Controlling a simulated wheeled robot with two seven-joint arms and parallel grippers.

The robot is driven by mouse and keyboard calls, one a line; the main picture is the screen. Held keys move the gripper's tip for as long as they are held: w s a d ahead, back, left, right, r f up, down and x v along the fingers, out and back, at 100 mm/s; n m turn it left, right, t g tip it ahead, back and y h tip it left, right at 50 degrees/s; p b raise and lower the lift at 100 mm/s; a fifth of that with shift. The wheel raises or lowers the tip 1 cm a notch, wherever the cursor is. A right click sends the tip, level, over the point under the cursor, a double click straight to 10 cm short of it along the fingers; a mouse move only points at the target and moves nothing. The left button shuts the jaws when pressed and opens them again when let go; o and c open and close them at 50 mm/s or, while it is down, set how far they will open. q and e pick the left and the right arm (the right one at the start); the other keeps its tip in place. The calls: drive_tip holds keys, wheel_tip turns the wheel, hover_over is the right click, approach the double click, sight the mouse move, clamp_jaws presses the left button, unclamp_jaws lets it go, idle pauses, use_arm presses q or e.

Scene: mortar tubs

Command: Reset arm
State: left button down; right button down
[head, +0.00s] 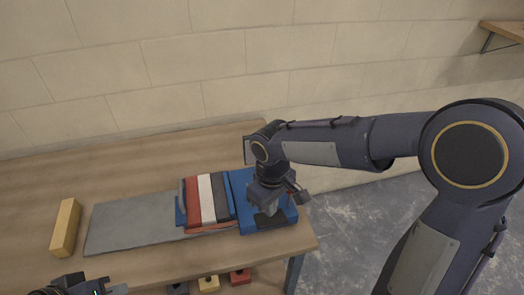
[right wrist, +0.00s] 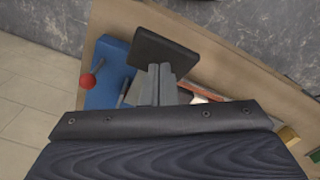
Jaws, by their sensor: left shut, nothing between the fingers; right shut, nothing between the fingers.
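My right gripper (head: 267,212) is shut and empty, pointing down over the blue block-shaped thing (head: 243,213) at the table's right end. In the right wrist view its grey fingers (right wrist: 158,80) are together, with a dark square plate (right wrist: 163,52) just beyond their tips. I cannot tell whether the fingers touch this plate. The blue thing (right wrist: 107,75) lies at the left there, with a red ball knob (right wrist: 87,81) at its side. My left gripper (head: 116,289) shows only partly at the bottom left edge of the head view, shut and clear of the objects.
A wooden table (head: 130,165) stands against a block wall. On it lie a grey flat slab (head: 130,222), a yellow block (head: 65,228) and a row of red, white and blue pieces (head: 207,200). The table's back left is clear.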

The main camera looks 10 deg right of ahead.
idle(0.3)
drive_tip(key=shift+s+d+r, duration=0.1)
drive_tip(key=shift+d+r, duration=0.1)
drive_tip(key=s+d+r+m+t+y, duration=0.2)
drive_tip(key=s+d+r+m, duration=0.1)
drive_tip(key=s, duration=0.5)
drive_tip(key=s+d+r+m+t+y, duration=0.1)
drive_tip(key=s+d+r+m+t, duration=0.1)
drive_tip(key=s+d+m, duration=0.3)
drive_tip(key=s+t, duration=0.1)
drive_tip(key=s, duration=0.2)
drive_tip(key=shift+d+r+t+y, duration=0.3)
drive_tip(key=shift+d+r+y, duration=0.1)
drive_tip(key=shift+s, duration=0.1)
